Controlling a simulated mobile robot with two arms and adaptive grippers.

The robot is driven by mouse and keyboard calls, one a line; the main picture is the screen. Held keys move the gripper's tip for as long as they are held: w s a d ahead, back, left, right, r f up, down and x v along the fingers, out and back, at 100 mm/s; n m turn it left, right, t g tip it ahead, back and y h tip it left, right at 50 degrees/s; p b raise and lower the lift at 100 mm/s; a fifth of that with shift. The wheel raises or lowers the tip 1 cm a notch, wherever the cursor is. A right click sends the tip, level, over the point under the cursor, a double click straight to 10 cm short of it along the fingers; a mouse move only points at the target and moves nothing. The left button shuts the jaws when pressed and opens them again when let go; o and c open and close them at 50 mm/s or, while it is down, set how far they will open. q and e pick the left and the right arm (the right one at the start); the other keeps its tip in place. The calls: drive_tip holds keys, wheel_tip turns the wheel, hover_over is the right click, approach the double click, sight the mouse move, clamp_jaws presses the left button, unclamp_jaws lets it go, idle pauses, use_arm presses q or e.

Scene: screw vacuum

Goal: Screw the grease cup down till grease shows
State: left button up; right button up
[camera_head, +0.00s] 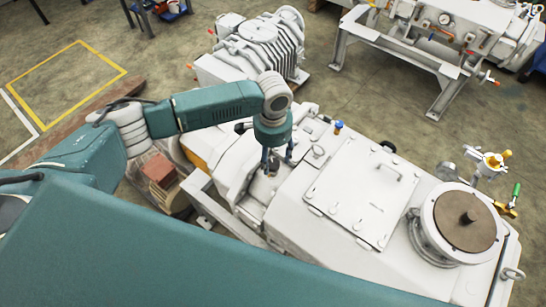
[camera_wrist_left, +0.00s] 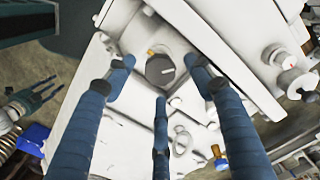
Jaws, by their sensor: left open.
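The likely grease cup is a round, dark grey-topped cap (camera_wrist_left: 160,69) on the white machine (camera_wrist_left: 85,105), seen in the left wrist view. A small brass-coloured part (camera_wrist_left: 150,52) shows at its edge. In the head view, a small grey cylinder (camera_head: 272,168) stands between my fingers. My left gripper (camera_head: 278,160) points down over it. In the wrist view its blue fingers (camera_wrist_left: 162,85) are spread around the cap, with visible gaps. I see no grease; the thread is hidden. My right gripper (camera_wrist_left: 38,100) seems to show small at the wrist view's left edge.
A flat hatch with a handle (camera_head: 365,190) and a round brown-topped port (camera_head: 465,215) lie to the right. A small blue-capped brass fitting (camera_head: 338,127) stands near the cup. A ribbed white pump (camera_head: 258,45) stands behind. My teal arm covers the lower left.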

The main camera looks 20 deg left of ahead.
use_arm(q)
drive_tip(key=shift+f, duration=0.95)
drive_tip(key=shift+c, duration=0.5)
drive_tip(key=c, duration=1.1)
drive_tip(key=shift+o, duration=0.2)
drive_tip(key=shift+r, duration=0.1)
